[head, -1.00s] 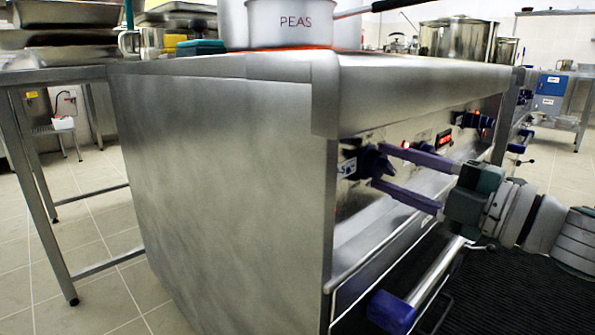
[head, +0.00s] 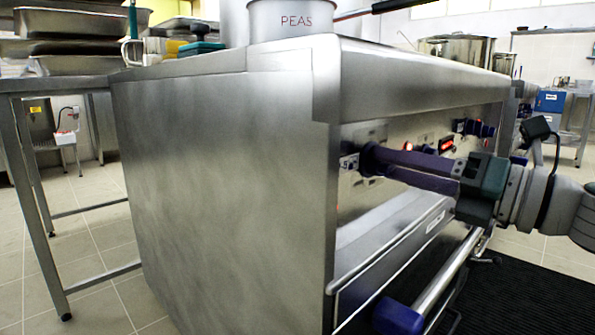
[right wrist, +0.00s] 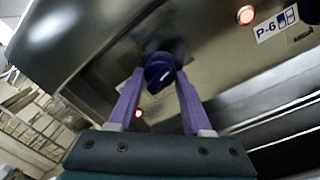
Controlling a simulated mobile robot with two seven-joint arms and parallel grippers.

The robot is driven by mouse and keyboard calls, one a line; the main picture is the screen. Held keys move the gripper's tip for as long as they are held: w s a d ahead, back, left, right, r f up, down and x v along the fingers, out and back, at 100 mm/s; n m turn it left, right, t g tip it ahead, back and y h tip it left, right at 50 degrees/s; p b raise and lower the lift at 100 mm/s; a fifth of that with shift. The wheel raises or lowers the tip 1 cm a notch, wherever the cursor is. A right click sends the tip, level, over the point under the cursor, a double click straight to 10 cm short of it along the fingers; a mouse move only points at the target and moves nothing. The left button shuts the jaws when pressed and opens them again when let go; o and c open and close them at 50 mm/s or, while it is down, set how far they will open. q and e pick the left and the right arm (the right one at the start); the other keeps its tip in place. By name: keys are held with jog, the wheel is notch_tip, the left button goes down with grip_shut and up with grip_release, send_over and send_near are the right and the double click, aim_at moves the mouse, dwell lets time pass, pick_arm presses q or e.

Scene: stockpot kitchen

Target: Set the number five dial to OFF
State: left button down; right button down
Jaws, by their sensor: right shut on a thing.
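The number five dial (head: 368,157) is a dark blue knob on the stove's front panel, at its near end. A label ending in 5 (head: 348,163) is beside it. In the right wrist view the dial (right wrist: 158,70) has a pale pointer mark and sits between my purple fingers. My right gripper (head: 382,162) is shut on the dial; it also shows in the right wrist view (right wrist: 160,82). The fingers partly cover the dial in the head view, and its setting cannot be read. My left gripper is not in view.
A pot marked PEAS (head: 292,20) stands on the stove top. A rail with a blue end (head: 398,318) sticks out below the panel. More blue dials (head: 473,128) and a red light (head: 408,146) are farther along. A P-6 label (right wrist: 276,26) shows in the right wrist view.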

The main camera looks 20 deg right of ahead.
jog(key=n+b, duration=0.1)
jog(key=n, duration=0.3)
jog(key=n+g+b, duration=0.1)
jog(key=n+b, duration=0.4)
jog(key=n, duration=0.5)
jog(key=shift+r+n, duration=0.1)
jog(key=shift+n, duration=0.3)
dwell(0.4)
jog(key=shift+c, duration=1.7)
grip_release()
jog(key=shift+s, duration=0.1)
